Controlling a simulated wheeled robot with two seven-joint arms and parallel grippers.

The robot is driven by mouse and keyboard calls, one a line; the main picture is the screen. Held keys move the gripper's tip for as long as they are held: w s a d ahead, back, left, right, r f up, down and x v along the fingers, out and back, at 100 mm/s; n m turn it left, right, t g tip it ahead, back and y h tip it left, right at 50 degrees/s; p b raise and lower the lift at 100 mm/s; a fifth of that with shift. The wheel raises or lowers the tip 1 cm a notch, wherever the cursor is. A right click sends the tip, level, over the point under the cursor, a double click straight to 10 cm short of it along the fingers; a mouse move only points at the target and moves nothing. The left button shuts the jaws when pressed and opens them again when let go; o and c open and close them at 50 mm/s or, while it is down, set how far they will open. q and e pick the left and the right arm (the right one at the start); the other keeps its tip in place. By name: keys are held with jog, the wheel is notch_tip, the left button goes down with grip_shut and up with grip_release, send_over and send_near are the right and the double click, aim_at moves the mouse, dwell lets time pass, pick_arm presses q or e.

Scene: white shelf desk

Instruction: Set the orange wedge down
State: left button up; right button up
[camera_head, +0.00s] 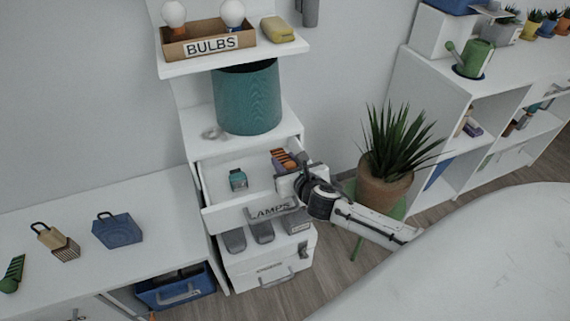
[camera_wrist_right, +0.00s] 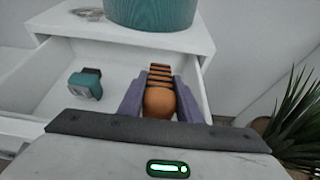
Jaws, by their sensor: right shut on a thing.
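The orange wedge (camera_wrist_right: 159,102) has a rounded near end and dark stripes toward its far end. It sits between the two purple-grey fingers of my right gripper (camera_wrist_right: 160,98), which is shut on it. In the head view the wedge (camera_head: 282,158) shows at the right side of the open drawer (camera_head: 222,213), with my right gripper (camera_head: 287,172) reaching in from the right. The wedge is over the drawer's inside; I cannot tell whether it touches the floor of it. My left gripper is not in view.
A small teal item (camera_head: 238,179) lies in the drawer's left part, with bare drawer floor around it. A teal round bin (camera_head: 247,98) stands on the surface above. A potted plant (camera_head: 387,155) stands right of the drawer, near my right arm.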

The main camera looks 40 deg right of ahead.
jog(key=shift+r, duration=0.1)
jog(key=shift+f, duration=0.6)
jog(key=o, duration=1.1)
jog(key=shift+r, duration=0.15)
jog(key=p+v, duration=0.2)
jog(key=v, duration=1)
jog(key=shift+r, duration=0.45)
